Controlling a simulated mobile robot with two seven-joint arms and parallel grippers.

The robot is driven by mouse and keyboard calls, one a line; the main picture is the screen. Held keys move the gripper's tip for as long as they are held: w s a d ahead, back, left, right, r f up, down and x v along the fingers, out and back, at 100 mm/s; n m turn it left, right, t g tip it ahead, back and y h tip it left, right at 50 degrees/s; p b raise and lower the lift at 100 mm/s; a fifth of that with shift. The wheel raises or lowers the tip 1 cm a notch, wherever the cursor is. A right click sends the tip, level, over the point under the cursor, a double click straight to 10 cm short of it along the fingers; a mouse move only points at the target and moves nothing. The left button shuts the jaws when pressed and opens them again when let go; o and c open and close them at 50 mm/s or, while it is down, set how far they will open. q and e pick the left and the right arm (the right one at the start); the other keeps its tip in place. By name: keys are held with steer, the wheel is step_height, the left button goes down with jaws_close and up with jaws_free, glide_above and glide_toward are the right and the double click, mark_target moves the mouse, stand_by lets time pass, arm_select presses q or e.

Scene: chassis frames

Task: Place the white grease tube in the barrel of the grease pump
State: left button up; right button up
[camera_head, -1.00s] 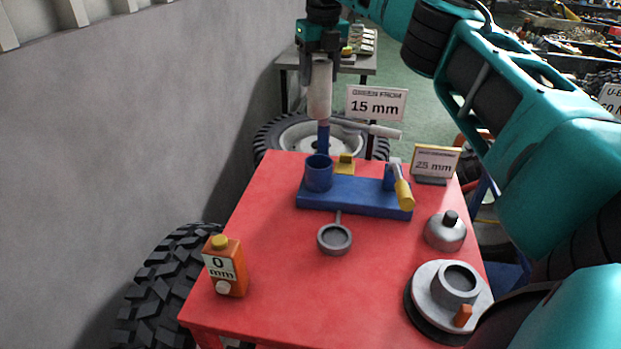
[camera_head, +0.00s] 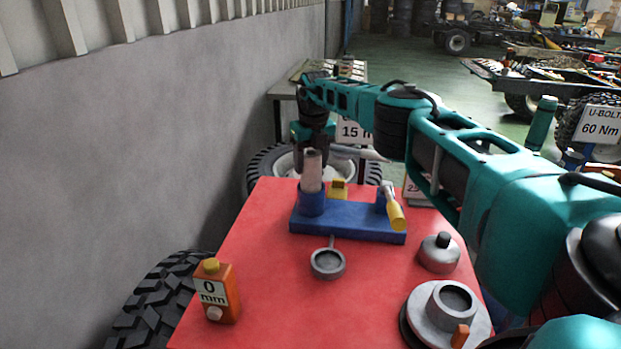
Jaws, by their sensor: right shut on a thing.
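The white grease tube (camera_head: 312,175) is upright, with its top between the fingers of my right gripper (camera_head: 314,148), which is shut on it. The blue barrel (camera_head: 312,204) of the grease pump stands at the left end of the blue pump base (camera_head: 345,220) on the red table. The tube's lower end is at the barrel's mouth and appears to be inside it; how deep it sits is hidden by the barrel wall. A yellow-handled lever (camera_head: 396,215) is at the base's right end. My left gripper is not in view.
A grey round cap with a stem (camera_head: 328,263) lies in front of the pump. A grey domed part (camera_head: 439,254), a round flanged part (camera_head: 420,318) and an orange bottle (camera_head: 218,292) stand around it. My right arm spans the right side.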

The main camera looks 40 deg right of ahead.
mark_target(311, 175)
step_height(311, 175, down, 4)
steer(key=b, duration=0.3)
steer(key=shift+b, duration=0.4)
steer(key=shift+r, duration=0.1)
steer(key=shift+f, duration=0.25)
steer(key=o, duration=1)
steer(key=shift+c, duration=0.2)
steer(key=o, duration=0.3)
steer(key=shift+o, duration=0.2)
steer(key=shift+r, duration=0.1)
